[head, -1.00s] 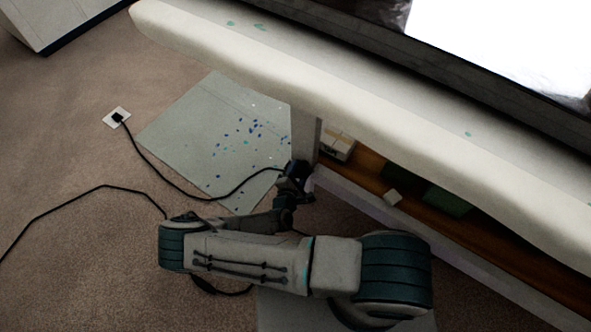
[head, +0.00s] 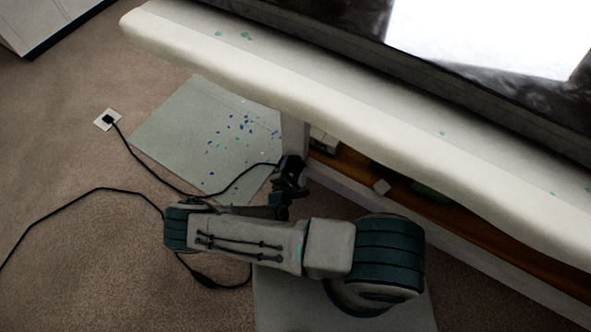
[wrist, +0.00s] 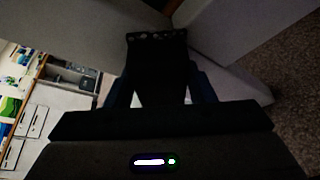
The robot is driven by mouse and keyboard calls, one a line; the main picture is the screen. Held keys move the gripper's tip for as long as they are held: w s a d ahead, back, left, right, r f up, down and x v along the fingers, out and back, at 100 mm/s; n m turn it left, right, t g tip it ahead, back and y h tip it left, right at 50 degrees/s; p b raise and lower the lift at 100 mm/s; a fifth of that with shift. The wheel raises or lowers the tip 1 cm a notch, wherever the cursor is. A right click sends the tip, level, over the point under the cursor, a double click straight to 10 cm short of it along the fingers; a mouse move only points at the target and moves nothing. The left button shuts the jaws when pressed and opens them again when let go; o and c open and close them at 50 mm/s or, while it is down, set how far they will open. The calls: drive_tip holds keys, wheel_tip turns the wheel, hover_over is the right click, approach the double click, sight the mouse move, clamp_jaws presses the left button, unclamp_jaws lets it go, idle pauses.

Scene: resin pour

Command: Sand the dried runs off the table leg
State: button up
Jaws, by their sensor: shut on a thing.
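The table leg (head: 294,134) is a pale post under the left part of the long white-edged table. My gripper (head: 290,172) is low beside the leg. In the wrist view my gripper (wrist: 158,88) is shut on a dark sanding tool (wrist: 155,62). The tool's far edge, with small light specks, is at or very near the pale surfaces ahead; I cannot tell if it touches. The tool is too dark and small to make out in the head view. Dried runs on the leg cannot be made out.
A black cord (head: 150,176) runs from a floor socket (head: 108,119) to my gripper. A grey sheet (head: 165,130) with blue and teal spots lies behind the leg. A wooden shelf (head: 345,165) under the table holds small items.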

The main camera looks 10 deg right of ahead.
drive_tip(key=shift+w+a+r, duration=0.15)
drive_tip(key=shift+w+a, duration=0.35)
drive_tip(key=shift+w, duration=0.2)
drive_tip(key=shift+c, duration=0.3)
drive_tip(key=s+a, duration=0.3)
drive_tip(key=s, duration=0.2)
drive_tip(key=shift+a, duration=0.4)
drive_tip(key=shift+s+a+p, duration=0.3)
drive_tip(key=shift+s+a, duration=0.6)
drive_tip(key=shift+s, duration=0.25)
